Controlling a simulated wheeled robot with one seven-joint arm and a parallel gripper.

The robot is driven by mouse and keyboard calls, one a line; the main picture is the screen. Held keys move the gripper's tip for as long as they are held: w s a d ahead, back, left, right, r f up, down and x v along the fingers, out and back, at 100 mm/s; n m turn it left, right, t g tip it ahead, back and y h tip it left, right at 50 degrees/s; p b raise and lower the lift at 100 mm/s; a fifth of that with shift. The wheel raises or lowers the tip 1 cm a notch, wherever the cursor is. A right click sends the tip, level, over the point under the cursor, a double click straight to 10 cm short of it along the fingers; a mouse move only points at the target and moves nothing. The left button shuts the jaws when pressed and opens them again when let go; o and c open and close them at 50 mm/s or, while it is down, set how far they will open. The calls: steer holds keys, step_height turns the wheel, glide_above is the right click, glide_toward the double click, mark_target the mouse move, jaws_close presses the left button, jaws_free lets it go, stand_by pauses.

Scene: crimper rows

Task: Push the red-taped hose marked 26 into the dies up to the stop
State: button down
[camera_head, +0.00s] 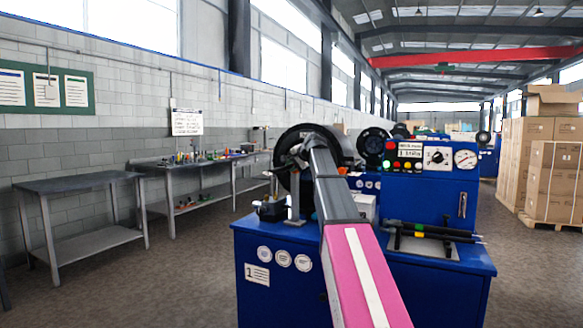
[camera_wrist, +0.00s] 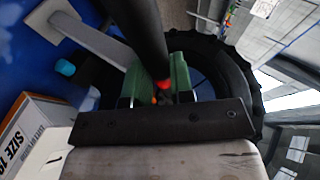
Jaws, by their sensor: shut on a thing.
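In the wrist view a black hose (camera_wrist: 142,35) with a red band near its lower visible end runs down between the green fingers of my gripper (camera_wrist: 160,88). My gripper is shut on this hose. No number can be read on it. The crimper's round black head (camera_wrist: 240,80) lies behind and around the fingers in that view; in the head view the head (camera_head: 290,180) sits on the blue machine, partly covered by my arm. The dies and the hose's far end are hidden, so I cannot tell how deep the hose sits. My gripper is hidden in the head view.
The blue machine's control panel (camera_head: 437,158) shows a lit green lamp. Other black hoses (camera_head: 430,232) lie on a tray at right. A white box marked SIZE (camera_wrist: 30,130) stands beside my gripper. A bench (camera_head: 80,187) and stacked cartons (camera_head: 553,165) stand farther away.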

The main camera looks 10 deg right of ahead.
steer(key=shift+f, duration=0.35)
stand_by(0.5)
jaws_free()
stand_by(0.4)
steer(key=shift+s, duration=0.1)
steer(key=v, duration=0.7)
stand_by(1.0)
